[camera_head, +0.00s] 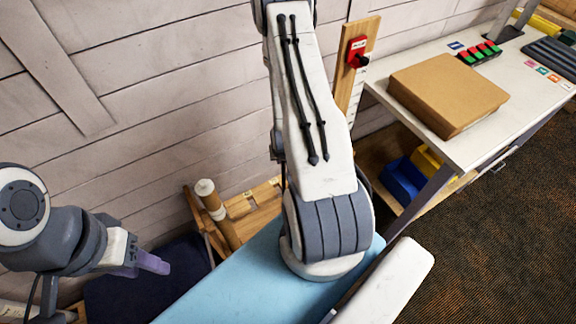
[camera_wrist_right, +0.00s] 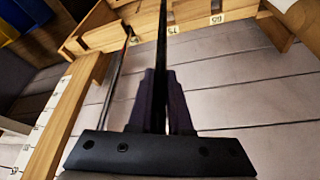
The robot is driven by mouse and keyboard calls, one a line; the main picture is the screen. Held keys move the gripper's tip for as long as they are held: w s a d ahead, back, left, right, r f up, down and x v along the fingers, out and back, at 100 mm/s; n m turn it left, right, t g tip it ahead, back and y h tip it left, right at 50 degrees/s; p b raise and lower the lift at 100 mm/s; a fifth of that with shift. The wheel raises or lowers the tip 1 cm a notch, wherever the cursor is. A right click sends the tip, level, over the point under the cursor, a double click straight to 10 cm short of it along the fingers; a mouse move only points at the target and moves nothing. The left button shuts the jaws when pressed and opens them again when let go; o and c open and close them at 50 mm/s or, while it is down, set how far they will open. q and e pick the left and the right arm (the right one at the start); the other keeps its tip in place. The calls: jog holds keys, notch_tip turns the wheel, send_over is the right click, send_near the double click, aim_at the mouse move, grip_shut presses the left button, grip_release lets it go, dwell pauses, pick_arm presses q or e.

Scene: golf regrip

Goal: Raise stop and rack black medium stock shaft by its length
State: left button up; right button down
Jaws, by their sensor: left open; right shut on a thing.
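The black shaft (camera_wrist_right: 162,38) stands out from between the fingers of my right gripper (camera_wrist_right: 165,85) in the right wrist view, running to the top edge. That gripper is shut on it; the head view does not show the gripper. A red stop (camera_head: 357,50) with a dark knob sits on an upright wooden board (camera_head: 359,80) by the wall. A wooden board with scale marks (camera_wrist_right: 77,95) shows at the left of the wrist view. A wooden rack rail (camera_wrist_right: 105,36) with number labels lies beyond the fingers. My left gripper (camera_head: 152,264) is open and empty at lower left.
A white bench (camera_head: 460,150) at right carries a brown box (camera_head: 447,90) and red and green items (camera_head: 480,53). Blue (camera_head: 403,180) and yellow bins (camera_head: 428,160) stand below. A wooden frame (camera_head: 250,208) stands by the wall. My right arm crosses the middle.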

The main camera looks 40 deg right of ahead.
jog(key=w+d+f+b, duration=0.1)
jog(key=w+f+b, duration=0.3)
jog(key=w+f, duration=0.1)
jog(key=shift+w+d+f, duration=0.25)
jog(key=shift+w+d, duration=0.05)
jog(key=shift+w, duration=0.7)
jog(key=c, duration=0.8)
grip_release()
jog(key=shift+o, duration=0.2)
jog(key=b+v, duration=0.1)
jog(key=v, duration=0.9)
jog(key=shift+r, duration=0.3)
